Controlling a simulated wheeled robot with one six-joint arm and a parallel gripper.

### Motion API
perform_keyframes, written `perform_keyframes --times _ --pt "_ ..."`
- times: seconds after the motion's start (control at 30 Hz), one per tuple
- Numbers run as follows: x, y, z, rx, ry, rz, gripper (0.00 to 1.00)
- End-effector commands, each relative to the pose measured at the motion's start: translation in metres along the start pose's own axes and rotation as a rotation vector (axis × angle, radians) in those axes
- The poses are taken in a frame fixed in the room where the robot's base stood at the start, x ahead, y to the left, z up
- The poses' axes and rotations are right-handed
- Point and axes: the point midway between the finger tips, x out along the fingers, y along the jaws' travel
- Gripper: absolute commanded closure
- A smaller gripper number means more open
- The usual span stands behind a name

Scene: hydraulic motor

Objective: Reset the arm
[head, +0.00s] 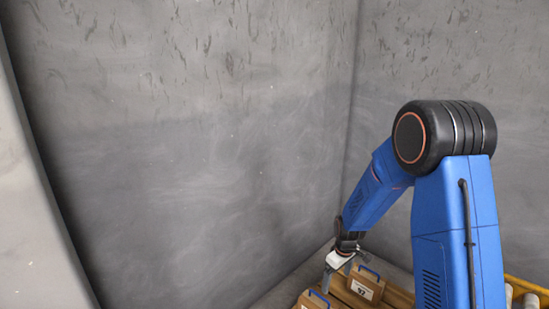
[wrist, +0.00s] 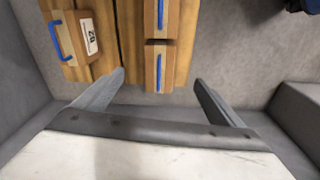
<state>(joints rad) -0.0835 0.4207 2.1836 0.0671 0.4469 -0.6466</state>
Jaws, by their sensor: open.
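My gripper (wrist: 160,92) is open and empty in the wrist view, its two grey fingers spread wide. Wooden boxes with blue handles lie just beyond the fingertips. One box (wrist: 82,45) on the left has a white number label. Another box (wrist: 160,55) stands near the middle, ahead of the gap between the fingers. In the head view my arm bends down from its black joint, and the gripper (head: 328,280) hangs by the boxes. A labelled box (head: 366,287) stands to its right. The fingertips are small there.
The boxes sit on a wooden slatted surface (head: 398,297). Yellow rails with rollers (head: 525,286) show at the lower right. Grey walls (head: 200,150) meet in a corner behind the arm. A grey block (wrist: 300,115) lies at the right in the wrist view.

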Motion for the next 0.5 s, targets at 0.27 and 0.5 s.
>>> perform_keyframes --times 0.27,0.5 --pt "-0.073 -0.009 0.020 0.078 0.037 0.024 0.09" --pt "-0.129 -0.020 0.043 0.149 0.068 0.043 0.09"
